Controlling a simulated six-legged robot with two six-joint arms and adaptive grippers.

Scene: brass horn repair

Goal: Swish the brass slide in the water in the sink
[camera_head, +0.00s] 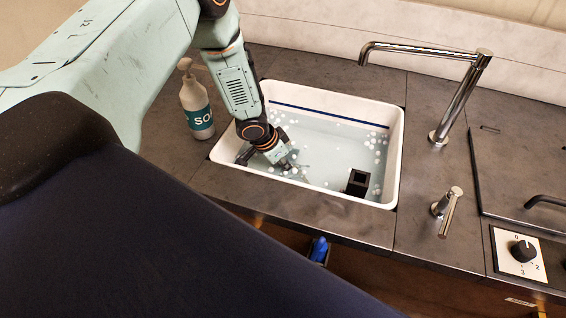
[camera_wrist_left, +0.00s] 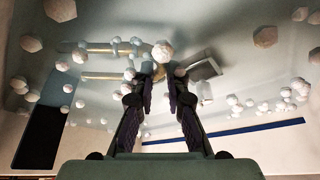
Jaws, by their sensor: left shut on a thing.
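The white sink (camera_head: 395,150) holds water with white suds floating on it. My left gripper (camera_head: 287,168) reaches down into the left part of the sink, at the water. In the left wrist view, the brass slide (camera_wrist_left: 108,48) shows as two roughly parallel tubes under the water, running left from my fingertips (camera_wrist_left: 160,88). The fingers are shut on the slide's near end, partly covered by suds. In the head view the slide is hard to make out beneath the gripper and suds. My right gripper is not in view.
A soap bottle (camera_head: 195,105) stands left of the sink. A chrome faucet (camera_head: 460,97) rises at the back right, with a lever (camera_head: 447,210) in front. The sink's middle is open water.

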